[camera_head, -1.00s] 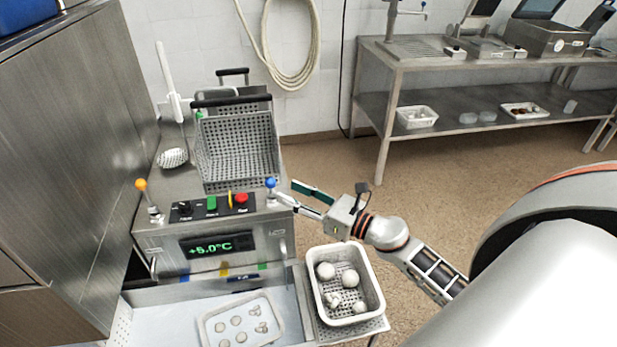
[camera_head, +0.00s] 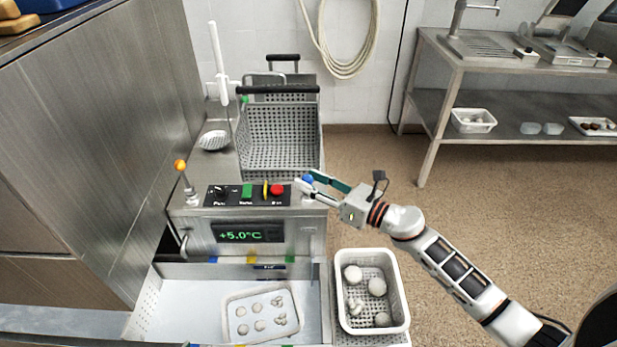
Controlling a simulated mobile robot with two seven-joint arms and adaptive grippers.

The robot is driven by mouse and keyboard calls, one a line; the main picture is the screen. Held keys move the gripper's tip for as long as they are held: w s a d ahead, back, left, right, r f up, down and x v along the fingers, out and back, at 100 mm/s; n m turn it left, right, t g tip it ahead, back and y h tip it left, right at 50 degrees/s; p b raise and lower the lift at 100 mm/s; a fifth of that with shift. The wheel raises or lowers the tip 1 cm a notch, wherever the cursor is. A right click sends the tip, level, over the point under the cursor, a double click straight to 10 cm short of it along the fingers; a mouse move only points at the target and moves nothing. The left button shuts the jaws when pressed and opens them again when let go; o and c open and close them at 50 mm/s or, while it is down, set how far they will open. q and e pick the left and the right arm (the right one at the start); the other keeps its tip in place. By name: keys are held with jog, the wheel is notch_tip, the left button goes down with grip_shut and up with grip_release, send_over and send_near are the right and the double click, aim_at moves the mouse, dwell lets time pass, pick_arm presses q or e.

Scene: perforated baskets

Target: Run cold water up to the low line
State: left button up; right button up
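A steel machine (camera_head: 190,232) shows a green readout (camera_head: 249,234) of +5.0°C. On its top are a lever with an orange knob (camera_head: 181,166) at the left and a blue knob (camera_head: 307,180) at the right. My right gripper (camera_head: 311,184) is at the blue knob, with its fingers around or beside it; whether they press on it I cannot tell. Below, an open basin (camera_head: 170,300) has blue, yellow and green marks (camera_head: 251,260) on its back wall. No water is clearly visible in it. My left gripper is not in view.
Perforated baskets (camera_head: 280,135) with black handles stand at the machine's back, beside a skimmer (camera_head: 214,140). A tray of mushrooms (camera_head: 229,318) lies in the basin. A white crate of mushrooms (camera_head: 400,300) stands right of it, below my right arm. A steel table (camera_head: 437,62) is behind.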

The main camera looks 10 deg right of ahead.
jog(key=shift+w+a, duration=0.45)
jog(key=shift+w, duration=0.05)
grip_shut()
